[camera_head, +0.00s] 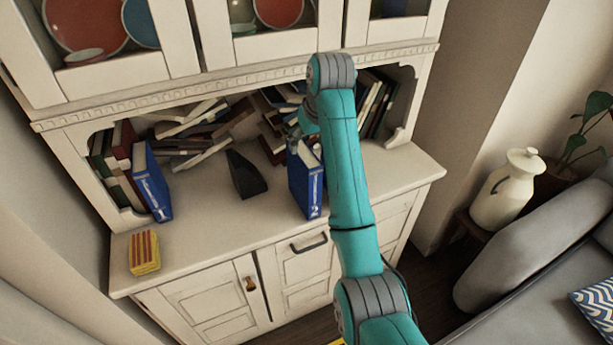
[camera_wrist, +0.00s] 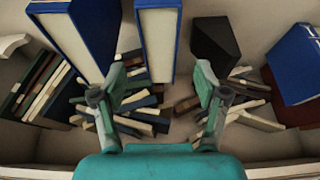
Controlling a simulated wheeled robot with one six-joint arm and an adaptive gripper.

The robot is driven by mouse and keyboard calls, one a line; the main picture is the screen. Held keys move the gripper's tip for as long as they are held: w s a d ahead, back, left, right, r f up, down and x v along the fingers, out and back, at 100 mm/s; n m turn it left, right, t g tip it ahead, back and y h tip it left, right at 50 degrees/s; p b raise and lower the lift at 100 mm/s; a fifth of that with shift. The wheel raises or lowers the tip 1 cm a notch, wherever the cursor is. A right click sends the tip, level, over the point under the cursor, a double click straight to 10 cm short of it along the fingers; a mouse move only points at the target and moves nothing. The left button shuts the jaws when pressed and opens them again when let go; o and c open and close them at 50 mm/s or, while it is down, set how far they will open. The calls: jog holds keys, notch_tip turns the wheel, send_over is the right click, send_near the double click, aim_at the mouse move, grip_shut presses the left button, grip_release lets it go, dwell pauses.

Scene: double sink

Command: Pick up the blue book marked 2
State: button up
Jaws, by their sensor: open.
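The blue book marked 2 (camera_head: 306,187) stands upright near the counter's front edge in the head view, partly covered by my arm. In the wrist view, a blue book with pale page edges (camera_wrist: 158,42) shows between the fingertips of my gripper (camera_wrist: 160,80). It looks like the same book, but its number is not visible there. My gripper is open and empty, at the book's top end. Whether the fingers reach down beside its covers is unclear. In the head view, my arm hides most of the gripper.
Another blue book (camera_wrist: 80,35) stands close by in the wrist view. A black block (camera_head: 245,174) stands left of book 2, with the blue book marked 1 (camera_head: 152,183) farther left. A red-yellow striped block (camera_head: 144,252) lies front left. Books fill the shelf behind.

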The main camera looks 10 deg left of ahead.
aim_at(305, 153)
jog(key=x, duration=0.5)
jog(key=shift+f, duration=0.15)
jog(key=shift+s+d+x, duration=0.1)
jog(key=shift+s+x, duration=0.1)
jog(key=shift+x, duration=1.15)
jog(key=shift+s+d+x, duration=0.15)
jog(key=shift+x, duration=1.15)
jog(key=shift+f, duration=0.35)
grip_shut()
